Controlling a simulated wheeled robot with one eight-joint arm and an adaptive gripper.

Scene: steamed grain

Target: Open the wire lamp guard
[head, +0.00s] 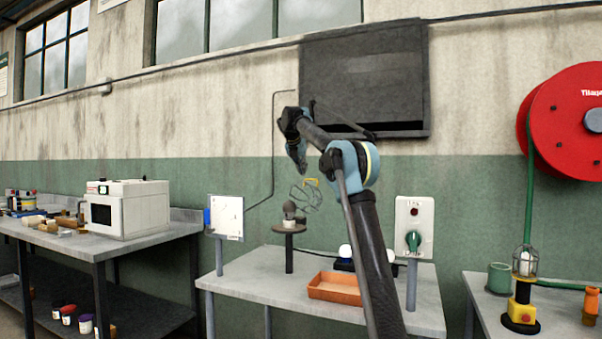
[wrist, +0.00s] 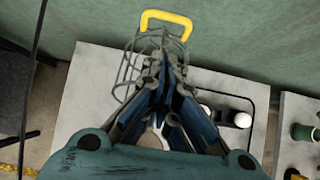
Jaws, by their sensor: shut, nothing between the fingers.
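The wire lamp guard (head: 312,196) is a thin grey cage with a yellow handle (head: 312,182). In the head view it is tilted, up and to the right of a dark bulb (head: 289,210) on a round stand. In the wrist view the guard (wrist: 130,68) shows behind my fingertips, with its yellow handle (wrist: 165,17) just beyond them. My gripper (head: 301,174) points down, above and slightly left of the guard. In the wrist view its fingers (wrist: 166,62) are shut and empty. They overlap the cage in the picture; I cannot tell whether they touch it. They hide part of it.
An orange tray (head: 335,289) and a switch box (head: 414,228) with a green knob are on the middle table. A white panel (head: 224,217) stands at its left. A second caged lamp (head: 525,263) is on the right table. A dark board (head: 363,75) hangs behind my arm.

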